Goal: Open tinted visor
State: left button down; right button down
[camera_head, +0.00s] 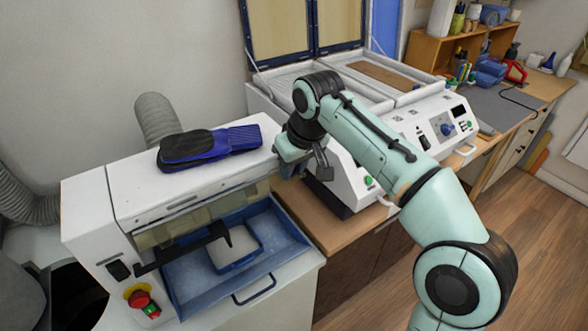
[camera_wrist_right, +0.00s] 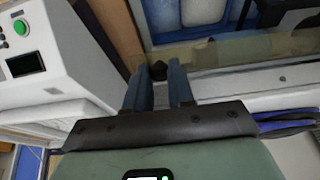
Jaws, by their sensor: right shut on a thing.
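The tinted visor (camera_head: 200,215) is an olive, see-through strip along the front of the white machine, above its blue tray. It also shows in the right wrist view (camera_wrist_right: 250,48), running to the right from my fingertips. My right gripper (camera_head: 295,165) is at the right end of the visor. In the right wrist view its two blue-grey fingers (camera_wrist_right: 158,78) are close together around a small black knob (camera_wrist_right: 158,70) at the visor's end. The fingers hide part of the knob. In the head view the wrist hides the contact. My left gripper is not in view.
Blue and black insoles or shoe parts (camera_head: 210,145) lie on the white machine (camera_head: 120,190). A black bar (camera_head: 185,250) crosses the blue tray (camera_head: 180,290), which holds a small blue-rimmed container (camera_head: 233,248). A white press (camera_head: 400,135) stands close on the right.

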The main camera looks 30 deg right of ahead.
jog(key=shift+w+r+g, duration=0.2)
jog(key=shift+g, duration=0.65)
jog(key=shift+w+r+g, duration=0.2)
jog(key=shift+g, duration=0.95)
jog(key=c, duration=1)
grip_release()
jog(key=shift+r, duration=0.1)
jog(key=shift+s, duration=0.1)
